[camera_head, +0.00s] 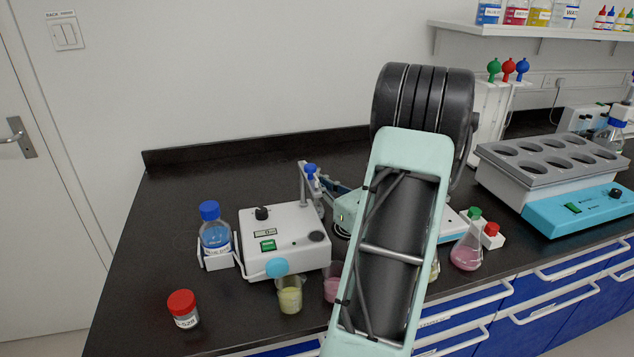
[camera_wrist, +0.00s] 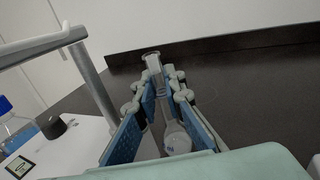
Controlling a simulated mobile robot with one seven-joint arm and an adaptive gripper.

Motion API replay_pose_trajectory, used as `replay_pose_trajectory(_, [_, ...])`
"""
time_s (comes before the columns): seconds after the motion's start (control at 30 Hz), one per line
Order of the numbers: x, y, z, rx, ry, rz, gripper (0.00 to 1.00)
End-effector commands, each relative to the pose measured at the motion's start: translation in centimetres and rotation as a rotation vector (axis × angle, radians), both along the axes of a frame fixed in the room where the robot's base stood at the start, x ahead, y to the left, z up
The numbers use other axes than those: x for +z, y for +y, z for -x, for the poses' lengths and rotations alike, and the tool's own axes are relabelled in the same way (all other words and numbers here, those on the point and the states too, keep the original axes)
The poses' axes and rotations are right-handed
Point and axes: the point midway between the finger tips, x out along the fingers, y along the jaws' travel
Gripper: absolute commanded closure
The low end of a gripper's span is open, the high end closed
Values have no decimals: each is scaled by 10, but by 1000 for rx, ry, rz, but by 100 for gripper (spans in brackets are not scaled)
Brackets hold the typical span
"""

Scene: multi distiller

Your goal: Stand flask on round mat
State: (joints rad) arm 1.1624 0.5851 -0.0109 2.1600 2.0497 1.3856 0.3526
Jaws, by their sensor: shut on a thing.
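A clear glass flask with a narrow neck (camera_wrist: 176,138) stands out in the wrist view, its rounded body nearer the camera and its rim at the far end. My gripper (camera_wrist: 160,82) is shut on its neck with blue-padded fingers on both sides. The held flask is not clear there. I cannot make out a round mat in either view; my arm may hide it.
A white stirrer device (camera_head: 285,245) and a metal stand (camera_head: 303,185) are left of the arm. A blue-capped bottle (camera_head: 215,238), red-lidded jar (camera_head: 183,308), yellow beaker (camera_head: 290,296) and pink flask (camera_head: 467,250) stand nearby. The back bench is clear (camera_head: 250,165).

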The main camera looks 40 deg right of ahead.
Motion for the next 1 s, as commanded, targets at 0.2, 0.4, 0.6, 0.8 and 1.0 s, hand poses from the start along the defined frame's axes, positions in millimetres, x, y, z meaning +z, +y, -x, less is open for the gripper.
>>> replay_pose_trajectory(0.2, [-1, 0, 0, 0, 0, 0, 73])
replay_pose_trajectory(0.4, [-1, 0, 0, 0, 0, 0, 73])
replay_pose_trajectory(0.6, [2, 0, 11, -3, 1, 0, 73])
replay_pose_trajectory(0.8, [2, 4, 47, -3, 1, 0, 73])
replay_pose_trajectory(1.0, [2, 7, 70, -1, 1, 1, 69])
